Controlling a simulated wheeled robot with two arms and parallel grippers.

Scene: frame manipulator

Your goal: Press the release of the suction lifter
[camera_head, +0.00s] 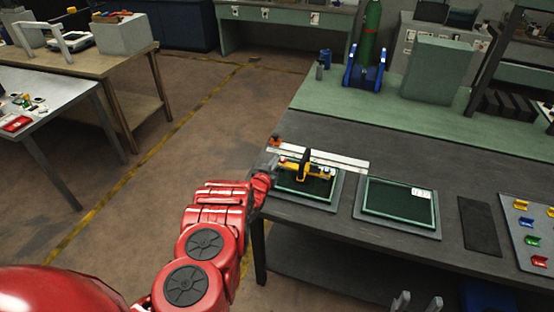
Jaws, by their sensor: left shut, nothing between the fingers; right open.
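The suction lifter (318,172) is a yellow bar with a dark upright handle and reddish parts near its left end. It sits over a dark green framed panel (312,188) on the grey workbench. My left gripper (273,163) is shut and empty at the lifter's left end, close to the reddish part. I cannot tell whether it touches it. My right gripper (416,303) is open at the bottom edge of the view, well in front of the bench, with only its fingertips showing.
A second green framed panel (398,200) with a white label lies to the right. A pale ruler-like strip (335,160) lies behind the lifter. A dark mat (479,226) and a board with coloured clips (530,235) are further right. A blue stand (365,76) is at the back.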

